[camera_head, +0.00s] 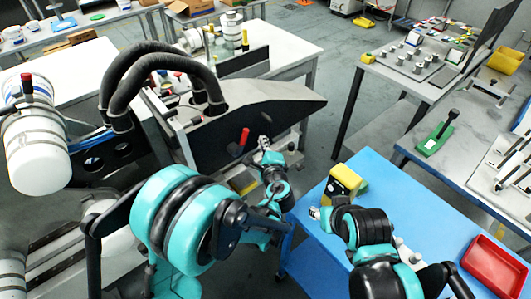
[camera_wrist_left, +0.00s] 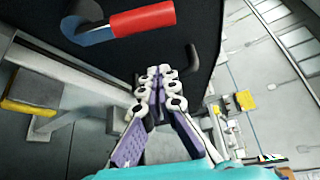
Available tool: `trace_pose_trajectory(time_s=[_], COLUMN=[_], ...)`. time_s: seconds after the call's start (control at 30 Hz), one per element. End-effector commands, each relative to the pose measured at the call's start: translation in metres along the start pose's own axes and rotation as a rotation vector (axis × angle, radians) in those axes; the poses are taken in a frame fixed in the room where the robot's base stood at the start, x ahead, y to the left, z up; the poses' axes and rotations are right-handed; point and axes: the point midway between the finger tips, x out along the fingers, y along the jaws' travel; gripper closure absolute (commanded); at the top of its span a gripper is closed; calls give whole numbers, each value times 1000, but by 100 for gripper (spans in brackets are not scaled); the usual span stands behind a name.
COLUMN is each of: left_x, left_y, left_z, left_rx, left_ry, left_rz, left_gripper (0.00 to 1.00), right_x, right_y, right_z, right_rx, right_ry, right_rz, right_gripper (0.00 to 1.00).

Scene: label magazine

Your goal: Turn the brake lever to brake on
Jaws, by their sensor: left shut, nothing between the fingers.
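The brake lever, with a red grip (camera_head: 244,137), sits on the dark side panel of the machine (camera_head: 270,113). In the left wrist view the red grip (camera_wrist_left: 143,19) is at the top, joined to a bent grey-blue arm. My left gripper (camera_head: 264,143) is just right of the lever in the head view. In the left wrist view its fingers (camera_wrist_left: 163,80) are together and empty, below the red grip and apart from it. My right gripper (camera_head: 316,213) is over the blue table, far from the lever; its finger opening is too small to tell.
A blue table (camera_head: 400,222) stands at the right with a yellow-and-black block (camera_head: 343,180) and a red tray (camera_head: 494,265). Thick black hoses (camera_head: 150,65) arch above the machine. A grey bench with a green-based tool (camera_head: 436,138) is farther right. Grey floor shows behind the machine.

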Motion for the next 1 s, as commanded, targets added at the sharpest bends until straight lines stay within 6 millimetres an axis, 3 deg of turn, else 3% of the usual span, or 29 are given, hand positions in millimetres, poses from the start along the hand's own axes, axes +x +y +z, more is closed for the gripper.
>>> trace_pose_trajectory(time_s=[0.1, 0.33, 0.83, 1.0], left_x=[22, 8, 5, -4], left_y=[2, 0, 0, 0], left_z=[2, 32, 39, 53], left_rx=[-1, -1, -1, -1], left_ry=[-2, -1, 0, -1], left_rz=[0, 0, 0, 0], left_gripper=[100, 100, 100, 100], right_x=[6, 8, 9, 11], right_y=[0, 0, 0, 0], right_z=[4, 6, 6, 8], right_rx=[0, 0, 0, 0], right_ry=[0, 0, 0, 0], right_rz=[0, 0, 0, 0], right_gripper=[60, 60, 60, 60])
